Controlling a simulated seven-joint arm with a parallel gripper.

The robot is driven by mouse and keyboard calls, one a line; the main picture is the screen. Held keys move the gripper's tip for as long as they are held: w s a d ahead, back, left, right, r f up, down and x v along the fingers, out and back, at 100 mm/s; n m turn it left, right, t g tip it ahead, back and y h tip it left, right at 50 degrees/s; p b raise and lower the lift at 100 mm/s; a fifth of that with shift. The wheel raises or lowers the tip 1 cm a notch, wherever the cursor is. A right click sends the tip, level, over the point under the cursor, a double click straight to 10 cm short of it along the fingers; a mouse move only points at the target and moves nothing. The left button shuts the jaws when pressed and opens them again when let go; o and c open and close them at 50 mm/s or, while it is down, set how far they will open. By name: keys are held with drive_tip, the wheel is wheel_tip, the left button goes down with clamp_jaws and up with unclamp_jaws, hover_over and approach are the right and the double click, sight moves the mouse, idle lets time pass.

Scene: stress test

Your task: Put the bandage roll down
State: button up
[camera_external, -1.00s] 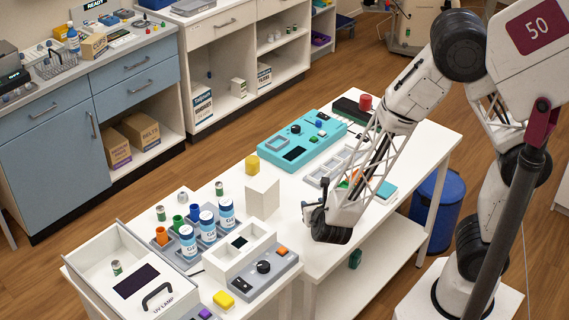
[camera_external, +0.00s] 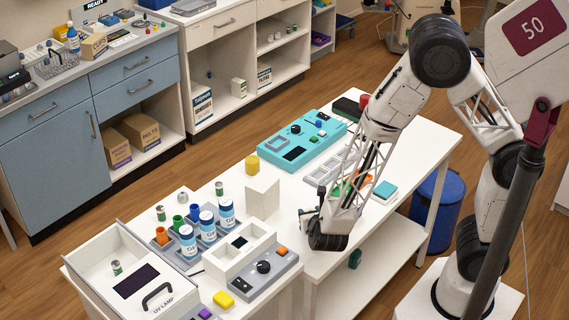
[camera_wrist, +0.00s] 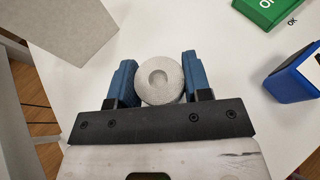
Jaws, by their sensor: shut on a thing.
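The bandage roll (camera_wrist: 160,82) is a pale, round roll with a dimpled centre, seen end-on in the wrist view. My gripper (camera_wrist: 158,62) has its two blue fingers shut on the roll, one on each side. In the external view my gripper (camera_external: 309,222) is low at the front edge of the white table (camera_external: 402,151), right of a white block (camera_external: 262,198). The roll cannot be made out there. Whether it touches the table cannot be told.
In the wrist view a grey-white block (camera_wrist: 68,28) lies upper left, a green block (camera_wrist: 268,12) and a blue block (camera_wrist: 294,82) lie right. A teal device (camera_external: 300,140), a grey tray (camera_external: 325,170) and several blue-white canisters (camera_external: 208,226) stand on the table. Tabletop beyond the roll is clear.

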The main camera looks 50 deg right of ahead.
drive_tip(key=shift+f, duration=0.15)
drive_tip(key=o, duration=0.9)
drive_tip(key=shift+r, duration=0.25)
drive_tip(key=shift+v, duration=6.05)
drive_tip(key=shift+w+a, duration=0.1)
